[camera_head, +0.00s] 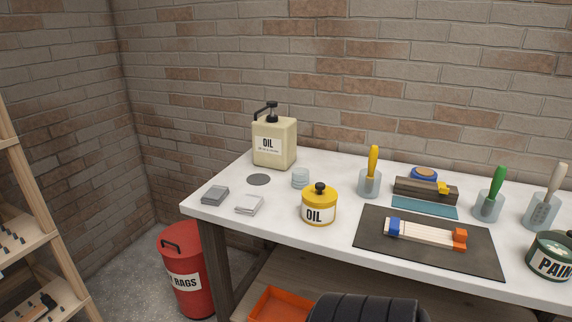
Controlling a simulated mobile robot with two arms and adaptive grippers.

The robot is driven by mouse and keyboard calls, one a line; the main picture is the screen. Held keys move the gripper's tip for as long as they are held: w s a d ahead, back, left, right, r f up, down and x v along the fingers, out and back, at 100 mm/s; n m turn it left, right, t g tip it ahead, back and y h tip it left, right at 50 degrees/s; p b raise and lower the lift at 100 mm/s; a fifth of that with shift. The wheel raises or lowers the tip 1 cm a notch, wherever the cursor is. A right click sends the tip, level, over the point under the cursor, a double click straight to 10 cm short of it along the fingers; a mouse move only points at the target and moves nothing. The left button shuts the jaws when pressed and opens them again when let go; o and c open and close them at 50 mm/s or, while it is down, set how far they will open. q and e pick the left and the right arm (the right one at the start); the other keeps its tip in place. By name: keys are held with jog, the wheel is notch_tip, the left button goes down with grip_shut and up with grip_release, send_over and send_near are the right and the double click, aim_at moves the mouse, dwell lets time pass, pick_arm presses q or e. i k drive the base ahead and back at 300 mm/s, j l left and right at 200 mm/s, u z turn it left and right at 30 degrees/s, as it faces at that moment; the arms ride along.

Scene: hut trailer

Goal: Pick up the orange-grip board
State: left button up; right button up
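A pale wooden board (428,234) lies flat on a dark mat (375,242) on the white workbench. A blue block sits at its left end and an orange grip (460,239) at its right end. Nothing is touching the board from above. Neither of my grippers is in view.
A yellow oil tin (319,207) stands left of the mat, a green paint can (551,257) right of it. Behind are a dark wooden block (425,191) and brush cups (369,184). An oil jug (274,142) stands back left. A red rags bin (186,265) is on the floor.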

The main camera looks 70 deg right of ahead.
aim_at(455, 241)
jog(key=z, duration=3.15)
